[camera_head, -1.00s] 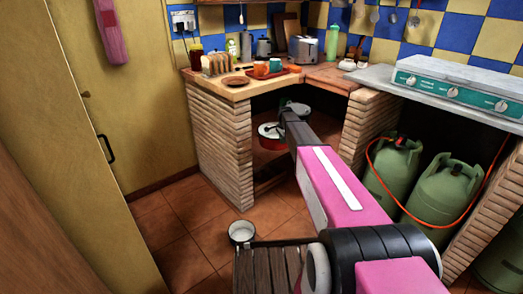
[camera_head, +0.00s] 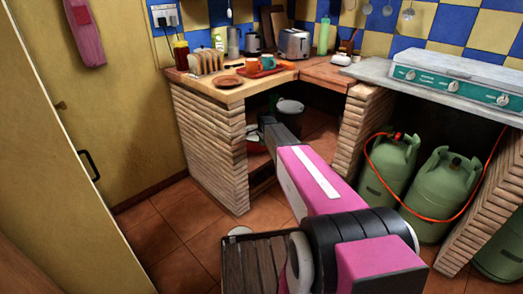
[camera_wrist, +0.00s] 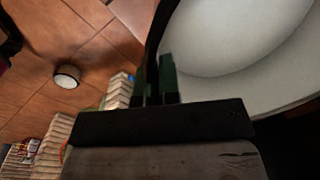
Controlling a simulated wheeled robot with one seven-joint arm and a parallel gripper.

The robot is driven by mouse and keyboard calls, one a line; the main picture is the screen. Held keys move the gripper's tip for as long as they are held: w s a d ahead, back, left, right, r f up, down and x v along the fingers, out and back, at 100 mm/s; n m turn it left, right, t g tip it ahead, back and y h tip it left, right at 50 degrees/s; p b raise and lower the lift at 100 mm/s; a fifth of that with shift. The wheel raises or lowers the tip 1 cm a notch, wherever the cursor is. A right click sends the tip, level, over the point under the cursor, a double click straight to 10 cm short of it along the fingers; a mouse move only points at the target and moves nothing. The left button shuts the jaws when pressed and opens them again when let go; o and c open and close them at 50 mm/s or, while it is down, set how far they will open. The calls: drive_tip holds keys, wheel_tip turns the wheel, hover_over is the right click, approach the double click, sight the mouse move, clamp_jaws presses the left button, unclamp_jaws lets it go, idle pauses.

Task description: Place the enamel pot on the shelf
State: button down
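The enamel pot (camera_wrist: 235,40) fills the upper right of the wrist view, with its white inside and dark rim showing. My gripper (camera_wrist: 158,62) has its two dark fingers close together at the pot's near rim, one on each side of the wall, and looks shut on it. The shelf (camera_head: 318,138) is the reddish surface inside that opening, partly hidden by my arm.
A grey lidded pot (camera_head: 290,110) stands farther back in the opening. Brick pillars (camera_head: 212,140) bound the opening at left and right. A white round dish (camera_wrist: 67,76) lies on the floor. Green gas bottles (camera_head: 440,185) stand at right. The counter top (camera_head: 222,92) holds kitchenware.

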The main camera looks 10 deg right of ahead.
sight(263, 149)
drive_tip(key=shift+f, duration=2.55)
drive_tip(key=c, duration=1.3)
unclamp_jaws()
drive_tip(key=shift+c, duration=0.2)
wheel_tip(263, 149, up, 12)
drive_tip(key=s, duration=0.1)
drive_tip(key=shift+d, duration=0.1)
